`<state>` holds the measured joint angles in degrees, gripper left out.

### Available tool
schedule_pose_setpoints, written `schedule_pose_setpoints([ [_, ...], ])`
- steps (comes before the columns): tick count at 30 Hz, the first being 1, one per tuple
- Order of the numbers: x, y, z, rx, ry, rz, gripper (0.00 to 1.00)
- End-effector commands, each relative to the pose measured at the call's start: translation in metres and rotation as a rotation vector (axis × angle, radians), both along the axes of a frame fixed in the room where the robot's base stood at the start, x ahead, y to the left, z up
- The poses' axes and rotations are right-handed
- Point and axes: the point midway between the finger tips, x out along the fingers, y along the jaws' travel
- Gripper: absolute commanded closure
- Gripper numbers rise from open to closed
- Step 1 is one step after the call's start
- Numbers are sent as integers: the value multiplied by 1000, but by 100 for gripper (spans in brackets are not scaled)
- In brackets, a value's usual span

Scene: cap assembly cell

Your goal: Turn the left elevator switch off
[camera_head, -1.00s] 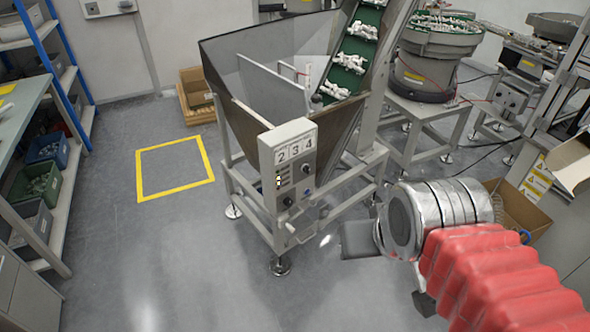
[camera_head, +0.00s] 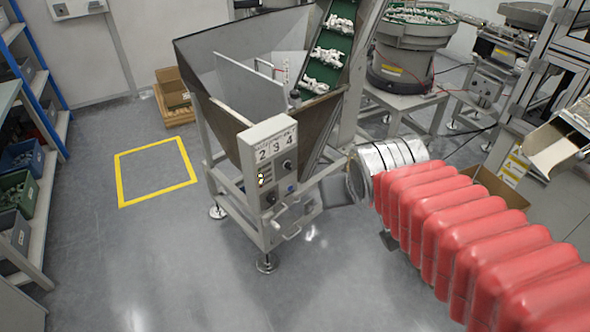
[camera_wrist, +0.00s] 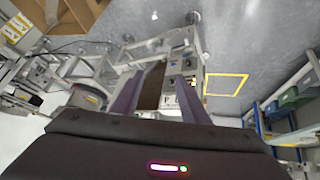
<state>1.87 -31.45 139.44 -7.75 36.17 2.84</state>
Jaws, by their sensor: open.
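Switch positions are too small to read. In the wrist view the box (camera_wrist: 180,68) appears inverted beyond my fingers. My gripper (camera_wrist: 162,78) is open, with its two fingers spread and nothing held. In the head view its dark body (camera_head: 337,191) is right of the box, apart from the knobs.
The metal hopper (camera_head: 214,112) and green conveyor (camera_head: 327,60) rise behind the box. A bowl feeder (camera_head: 403,65) is at right rear. Shelves (camera_head: 45,190) with bins line the left.

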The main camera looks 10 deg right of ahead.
Motion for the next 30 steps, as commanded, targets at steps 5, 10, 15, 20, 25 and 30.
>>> schedule_pose_setpoints([
  [5, 53, -21, -2, -55, -72, 3, 59],
  [10, 101, -38, -6, -100, -145, 25, 59],
  [15, 145, -52, -15, -135, -216, 59, 59],
  [20, 184, -60, -28, -150, -279, 104, 59],
  [25, 222, -69, -45, -167, -349, 151, 59],
  [30, 254, -73, -66, -160, -414, 213, 59],
])
